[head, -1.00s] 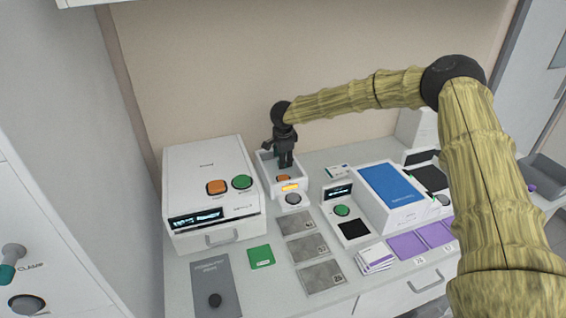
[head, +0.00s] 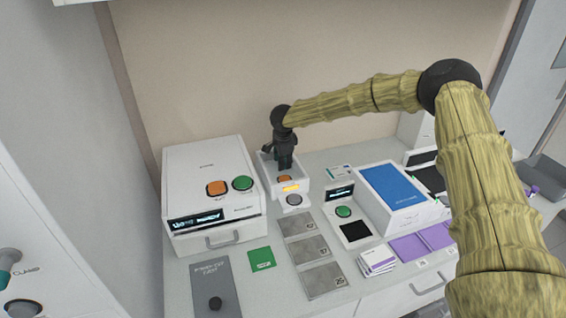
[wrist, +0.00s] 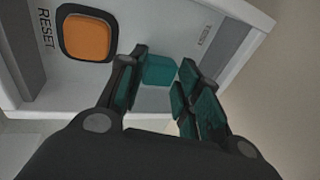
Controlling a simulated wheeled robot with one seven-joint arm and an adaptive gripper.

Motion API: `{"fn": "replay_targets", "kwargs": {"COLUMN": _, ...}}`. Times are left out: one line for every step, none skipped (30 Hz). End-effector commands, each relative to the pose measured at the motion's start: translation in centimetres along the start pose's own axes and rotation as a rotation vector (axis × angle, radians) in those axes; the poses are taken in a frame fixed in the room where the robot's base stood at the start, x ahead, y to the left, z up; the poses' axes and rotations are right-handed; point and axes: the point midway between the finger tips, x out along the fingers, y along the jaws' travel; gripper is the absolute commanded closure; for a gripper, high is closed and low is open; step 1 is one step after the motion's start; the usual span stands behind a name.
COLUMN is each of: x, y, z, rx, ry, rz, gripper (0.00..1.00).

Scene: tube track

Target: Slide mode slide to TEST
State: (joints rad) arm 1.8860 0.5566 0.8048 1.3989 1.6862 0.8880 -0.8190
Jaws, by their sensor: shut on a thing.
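The mode slide (wrist: 160,70) shows in the wrist view as a small teal block on a white device (wrist: 185,20). My gripper (wrist: 162,64) has a finger on each side of the block and is shut on it. In the head view my gripper (head: 284,160) hangs over the back of the white device (head: 267,172). The slide is hidden there behind the gripper.
An orange button (wrist: 86,38) marked RESET sits close left of the fingers. A large white machine (head: 208,175) with orange and green buttons stands to the left. A small display unit (head: 340,192) and a blue-topped box (head: 393,187) stand to the right.

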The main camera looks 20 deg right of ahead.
Motion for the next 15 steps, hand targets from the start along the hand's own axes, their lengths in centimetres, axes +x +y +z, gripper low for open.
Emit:
{"fn": "replay_targets", "kwargs": {"x": 0.1, "y": 0.2, "z": 0.2, "rx": -0.001, "ry": 0.001, "rz": 0.003, "gripper": 0.81}}
{"fn": "replay_targets", "kwargs": {"x": 0.1, "y": 0.2, "z": 0.3, "rx": -0.001, "ry": 0.001, "rz": 0.003, "gripper": 0.81}}
{"fn": "replay_targets", "kwargs": {"x": 0.1, "y": 0.2, "z": 0.4, "rx": -0.002, "ry": 0.001, "rz": 0.004, "gripper": 0.81}}
{"fn": "replay_targets", "kwargs": {"x": 0.1, "y": 0.2, "z": 0.5, "rx": -0.002, "ry": 0.0, "rz": 0.004, "gripper": 0.81}}
{"fn": "replay_targets", "kwargs": {"x": 0.1, "y": 0.2, "z": 0.6, "rx": -0.002, "ry": 0.0, "rz": 0.004, "gripper": 0.81}}
{"fn": "replay_targets", "kwargs": {"x": 0.1, "y": 0.2, "z": 0.8, "rx": -0.002, "ry": 0.0, "rz": 0.004, "gripper": 0.81}}
{"fn": "replay_targets", "kwargs": {"x": 0.1, "y": 0.2, "z": 0.9, "rx": -0.002, "ry": 0.0, "rz": 0.004, "gripper": 0.81}}
{"fn": "replay_targets", "kwargs": {"x": 0.1, "y": 0.2, "z": 0.9, "rx": -0.002, "ry": 0.0, "rz": 0.004, "gripper": 0.81}}
{"fn": "replay_targets", "kwargs": {"x": 0.1, "y": 0.2, "z": 1.1, "rx": -0.003, "ry": 0.0, "rz": 0.004, "gripper": 0.81}}
{"fn": "replay_targets", "kwargs": {"x": 0.1, "y": 0.2, "z": 1.2, "rx": -0.003, "ry": 0.0, "rz": 0.004, "gripper": 0.81}}
{"fn": "replay_targets", "kwargs": {"x": 0.1, "y": 0.2, "z": 1.3, "rx": -0.003, "ry": 0.0, "rz": 0.005, "gripper": 0.81}}
{"fn": "replay_targets", "kwargs": {"x": 0.1, "y": 0.2, "z": 1.4, "rx": -0.003, "ry": 0.0, "rz": 0.005, "gripper": 0.81}}
{"fn": "replay_targets", "kwargs": {"x": 0.1, "y": 0.2, "z": 1.5, "rx": -0.003, "ry": 0.0, "rz": 0.005, "gripper": 0.81}}
{"fn": "replay_targets", "kwargs": {"x": 0.1, "y": 0.2, "z": 1.6, "rx": -0.003, "ry": 0.0, "rz": 0.005, "gripper": 0.81}}
{"fn": "replay_targets", "kwargs": {"x": 0.1, "y": 0.2, "z": 1.7, "rx": -0.003, "ry": 0.0, "rz": 0.005, "gripper": 0.81}}
